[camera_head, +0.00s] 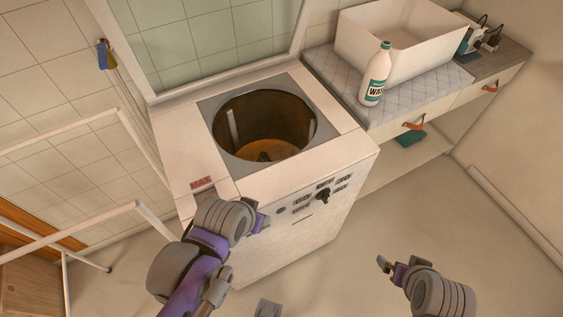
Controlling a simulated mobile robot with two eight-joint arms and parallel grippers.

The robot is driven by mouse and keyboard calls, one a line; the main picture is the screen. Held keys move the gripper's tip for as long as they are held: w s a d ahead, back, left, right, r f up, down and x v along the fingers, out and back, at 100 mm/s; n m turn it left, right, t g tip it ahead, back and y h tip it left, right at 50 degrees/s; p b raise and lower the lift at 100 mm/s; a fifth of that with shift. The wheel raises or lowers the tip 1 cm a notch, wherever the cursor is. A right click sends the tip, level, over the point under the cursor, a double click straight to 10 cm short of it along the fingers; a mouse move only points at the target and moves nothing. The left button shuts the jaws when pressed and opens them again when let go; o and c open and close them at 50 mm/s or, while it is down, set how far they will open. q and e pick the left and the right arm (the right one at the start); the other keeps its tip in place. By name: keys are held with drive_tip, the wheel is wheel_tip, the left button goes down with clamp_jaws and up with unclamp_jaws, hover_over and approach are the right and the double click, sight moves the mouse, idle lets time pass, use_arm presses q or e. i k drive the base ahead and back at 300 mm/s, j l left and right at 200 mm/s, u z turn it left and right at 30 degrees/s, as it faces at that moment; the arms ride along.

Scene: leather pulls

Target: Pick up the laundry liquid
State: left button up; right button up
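The laundry liquid is a white bottle (375,76) with a green and white label. It stands upright on the quilted top of the counter, right of the washing machine and in front of the white basin. My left gripper (261,219) is low at the front of the washing machine, well apart from the bottle. Its fingers are mostly hidden behind my wrist. My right gripper (387,264) is over the floor at the lower right, below and apart from the bottle. Its fingers are small in view, and I cannot tell their opening.
The top-loading washing machine (183,155) has its lid raised and drum open. A white basin (405,55) sits behind the bottle. Drawers with leather pulls (413,126) are under the counter. A white rack (75,128) stands at left. Floor at the right is clear.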

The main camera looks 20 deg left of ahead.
sight(379, 66)
drive_tip(key=i+l+u, duration=0.1)
drive_tip(key=u, duration=0.25)
drive_tip(key=l+u, duration=0.15)
drive_tip(key=u, duration=0.25)
drive_tip(key=i+l+u, duration=0.15)
drive_tip(key=l, duration=0.2)
drive_tip(key=i+l+u, duration=0.15)
drive_tip(key=l, duration=0.15)
drive_tip(key=l+u, duration=0.15)
drive_tip(key=l, duration=0.2)
drive_tip(key=i+l, duration=0.1)
drive_tip(key=l, duration=0.45)
drive_tip(key=i+l, duration=0.1)
drive_tip(key=l, duration=0.5)
drive_tip(key=j+u, duration=0.05)
